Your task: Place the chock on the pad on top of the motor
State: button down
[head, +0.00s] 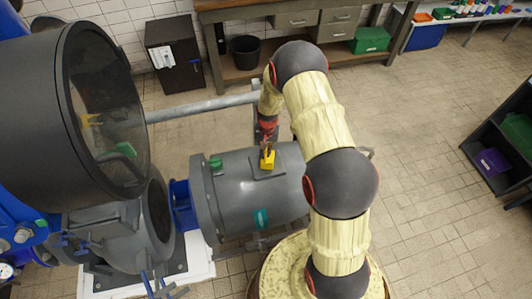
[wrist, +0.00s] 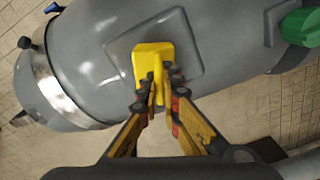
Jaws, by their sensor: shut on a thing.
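The yellow chock (head: 267,160) is at the pad (head: 257,174) on top of the grey motor (head: 230,195). My gripper (head: 267,147) reaches it from the far side and is shut on it. The fingers hide part of the chock's near side.
A large dark cylinder (head: 105,110) and blue pipework stand at the left. A grey pipe (head: 200,108) runs behind the motor. A workbench (head: 290,70) with a black bucket (head: 246,52) is at the back. Shelves (head: 500,150) stand at the right. The tiled floor (head: 430,150) there is clear.

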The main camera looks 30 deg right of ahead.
jog(key=c, duration=2.5)
grip_release()
jog(key=shift+f, duration=0.1)
jog(key=o, duration=0.5)
